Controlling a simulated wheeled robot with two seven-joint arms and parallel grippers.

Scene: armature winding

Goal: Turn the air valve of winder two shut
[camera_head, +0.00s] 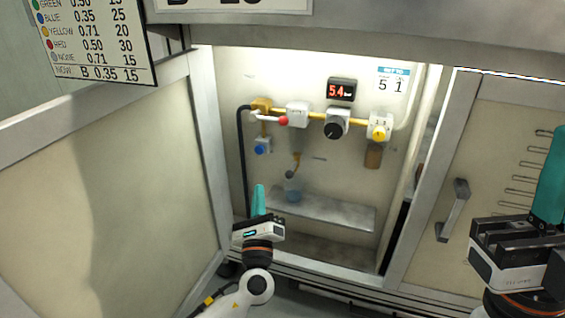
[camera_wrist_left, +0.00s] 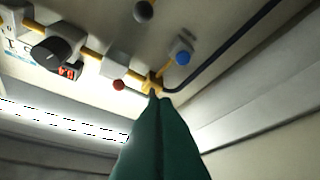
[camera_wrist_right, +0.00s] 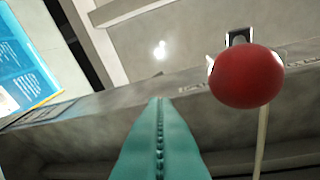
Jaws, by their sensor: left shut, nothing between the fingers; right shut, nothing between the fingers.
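The air valve is a lever with a red knob (camera_head: 283,120) on the brass fitting (camera_head: 261,104) at the left end of the yellow pipe, inside an open cabinet. The lever lies roughly along the pipe. In the left wrist view the red knob (camera_wrist_left: 119,85) is just left of the fingertips, and the yellow fitting (camera_wrist_left: 151,82) is straight beyond them. My left gripper (camera_head: 259,187) is shut and empty, pointing up below the valve; contact is not seen. My right gripper (camera_head: 552,165) is shut and empty at the far right, away from the valve.
A black knob (camera_head: 334,130), yellow knob (camera_head: 379,133) and blue knob (camera_head: 262,149) sit on the piping. A shelf (camera_head: 330,210) lies below. The open door (camera_head: 110,190) stands left. A red ball (camera_wrist_right: 245,77) is near my right fingers.

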